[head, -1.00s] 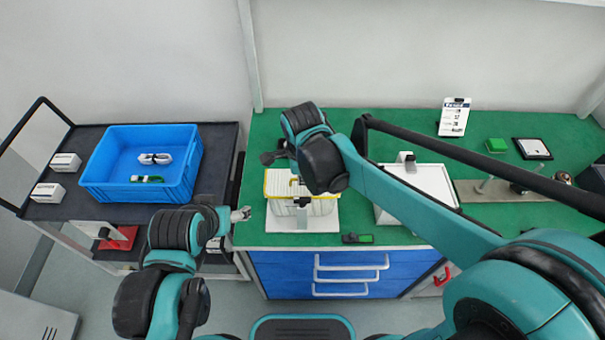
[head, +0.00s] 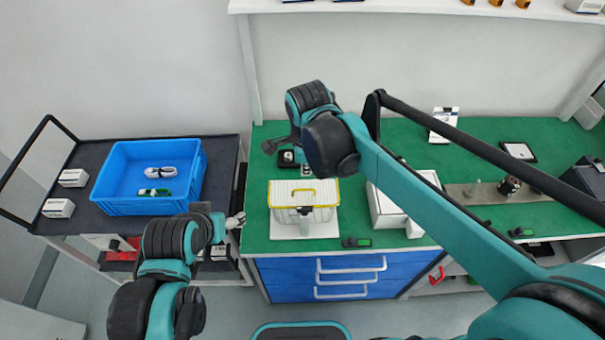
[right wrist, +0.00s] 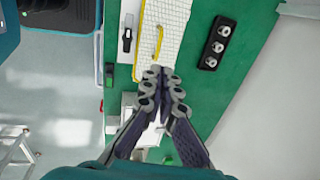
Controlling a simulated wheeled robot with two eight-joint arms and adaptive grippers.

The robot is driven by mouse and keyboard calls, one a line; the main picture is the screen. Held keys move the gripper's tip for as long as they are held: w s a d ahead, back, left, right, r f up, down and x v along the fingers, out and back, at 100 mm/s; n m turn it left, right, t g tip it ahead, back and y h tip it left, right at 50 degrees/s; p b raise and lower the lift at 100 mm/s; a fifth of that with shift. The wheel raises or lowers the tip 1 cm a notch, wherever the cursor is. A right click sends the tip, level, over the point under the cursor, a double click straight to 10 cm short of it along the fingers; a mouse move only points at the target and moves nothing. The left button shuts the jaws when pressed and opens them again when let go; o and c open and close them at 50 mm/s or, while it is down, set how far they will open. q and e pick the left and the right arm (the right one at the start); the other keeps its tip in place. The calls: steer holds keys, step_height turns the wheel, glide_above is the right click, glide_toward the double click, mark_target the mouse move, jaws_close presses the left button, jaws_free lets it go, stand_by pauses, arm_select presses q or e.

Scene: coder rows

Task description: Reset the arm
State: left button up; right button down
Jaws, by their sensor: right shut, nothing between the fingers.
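My right arm reaches from the lower right across the bench. Its gripper (head: 270,147) is shut and empty, over the green worktop behind the white basket. In the right wrist view its fingertips (right wrist: 163,78) meet with nothing between them. My left arm is bent at the lower left. Its gripper (head: 238,220) is at the gap between the dark cart and the green bench; its finger opening is too small to tell.
A white basket with a yellow rim (head: 273,196) stands on the green worktop (head: 262,240). A blue bin (head: 130,205) stands on the dark cart. A white box (head: 380,215) stands right of the basket.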

steer(key=s+d+f+n+t+b, duration=0.4)
steer(key=s+d+f+n+b, duration=0.4)
steer(key=s+d+f+n, duration=0.3)
steer(key=s+d+n, duration=0.1)
steer(key=d+n, duration=0.3)
steer(key=n, duration=0.3)
steer(key=shift+d+f+t+b, duration=0.15)
steer(key=shift+t+b, duration=0.15)
steer(key=shift+b, duration=0.1)
